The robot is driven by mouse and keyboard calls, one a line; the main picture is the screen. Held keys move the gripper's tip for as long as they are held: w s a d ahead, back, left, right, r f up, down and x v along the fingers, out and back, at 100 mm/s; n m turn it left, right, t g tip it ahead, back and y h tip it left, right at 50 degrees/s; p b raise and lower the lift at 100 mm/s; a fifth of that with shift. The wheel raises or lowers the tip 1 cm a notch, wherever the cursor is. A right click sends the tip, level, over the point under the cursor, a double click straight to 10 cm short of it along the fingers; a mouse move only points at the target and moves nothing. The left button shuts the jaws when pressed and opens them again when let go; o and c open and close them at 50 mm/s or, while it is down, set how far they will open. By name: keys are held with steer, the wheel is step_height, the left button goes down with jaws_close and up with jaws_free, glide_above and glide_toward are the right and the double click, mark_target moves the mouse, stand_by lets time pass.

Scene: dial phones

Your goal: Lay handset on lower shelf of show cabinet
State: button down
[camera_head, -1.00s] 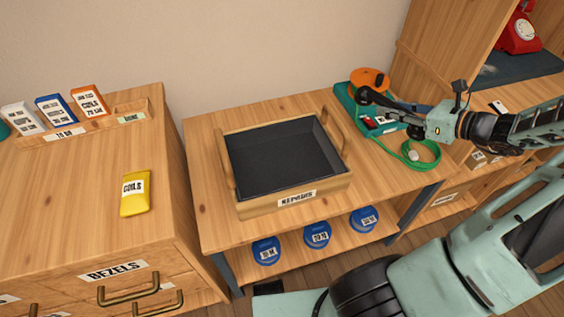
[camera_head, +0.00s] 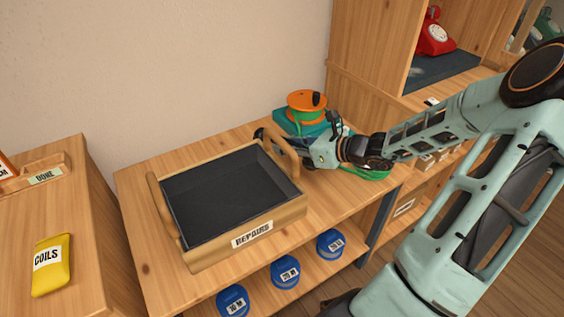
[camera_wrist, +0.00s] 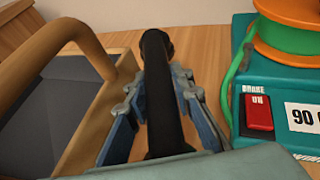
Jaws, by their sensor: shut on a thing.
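My gripper (camera_wrist: 160,105) is shut around a black handset (camera_wrist: 160,70), which points away from the wrist camera. In the head view my gripper (camera_head: 302,152) is at the right handle of the repairs tray, left of the teal winder; only a dark end of the handset (camera_head: 261,135) shows there. The show cabinet (camera_head: 368,50) stands at the right. A red dial phone (camera_head: 436,37) sits on a dark mat in its upper opening. A lower shelf (camera_head: 412,100) is partly visible beneath, largely hidden by my arm.
The repairs tray (camera_head: 245,245) is empty on the bench, its wooden handle (camera_wrist: 62,38) close left of the gripper. The teal winder (camera_wrist: 270,110) with an orange spool (camera_head: 307,104) is close right. Blue tins (camera_head: 285,274) stand below. A yellow coils packet (camera_head: 50,262) lies left.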

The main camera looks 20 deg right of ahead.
mark_target(283, 157)
steer(key=shift+w+a+f+b, duration=0.15)
steer(key=shift+f+b, duration=0.15)
steer(key=shift+f, duration=0.35)
steer(key=shift+a+f+b, duration=0.2)
steer(key=shift+f+b, duration=0.1)
steer(key=shift+f, duration=0.4)
steer(key=shift+w+a+f+b, duration=0.15)
steer(key=shift+f+b, duration=0.15)
steer(key=shift+f, duration=0.35)
steer(key=shift+s, duration=0.1)
steer(key=shift+f, duration=0.2)
steer(key=c, duration=2)
jaws_free()
steer(key=shift+o, duration=0.2)
